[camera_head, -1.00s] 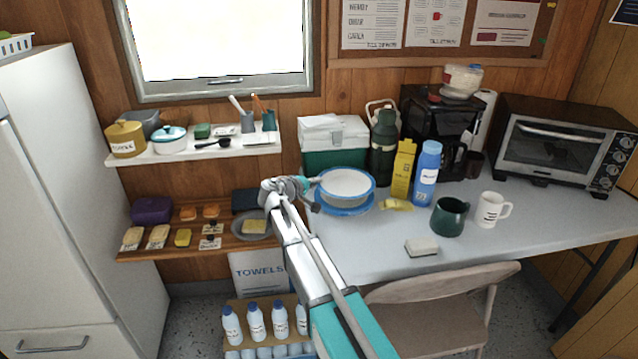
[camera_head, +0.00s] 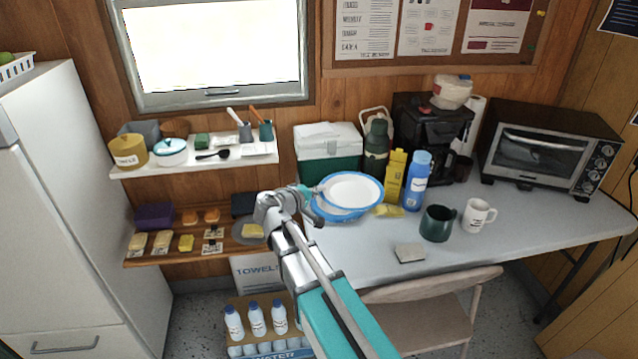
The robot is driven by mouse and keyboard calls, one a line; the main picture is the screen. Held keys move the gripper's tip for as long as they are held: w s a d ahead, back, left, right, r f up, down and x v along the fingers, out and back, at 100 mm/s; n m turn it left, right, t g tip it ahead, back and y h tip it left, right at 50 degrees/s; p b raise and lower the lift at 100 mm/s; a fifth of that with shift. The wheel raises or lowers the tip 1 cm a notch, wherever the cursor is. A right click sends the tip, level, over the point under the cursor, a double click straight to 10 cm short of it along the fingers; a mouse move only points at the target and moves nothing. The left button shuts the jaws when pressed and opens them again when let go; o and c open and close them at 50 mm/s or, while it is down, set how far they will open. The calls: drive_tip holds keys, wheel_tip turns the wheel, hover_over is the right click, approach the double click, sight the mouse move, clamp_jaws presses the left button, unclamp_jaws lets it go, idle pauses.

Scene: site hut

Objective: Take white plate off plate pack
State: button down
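The white plate (camera_head: 353,189) has a blue rim and is tilted over the blue-rimmed pack (camera_head: 326,211) at the back left of the table, overlapping it in the head view. My gripper (camera_head: 316,192) is at the plate's left edge and appears shut on it. The fingers are small in this view and the plate partly hides them. Much of the pack is hidden under the plate, so I cannot tell whether the two still touch.
A yellow carton (camera_head: 393,177) and a blue bottle (camera_head: 416,182) stand close right of the plate. A green-and-white cool box (camera_head: 328,152) is behind. The table's front left is clear.

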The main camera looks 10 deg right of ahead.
drive_tip(key=shift+s+r, duration=0.25)
drive_tip(key=shift+s, duration=0.3)
idle(0.4)
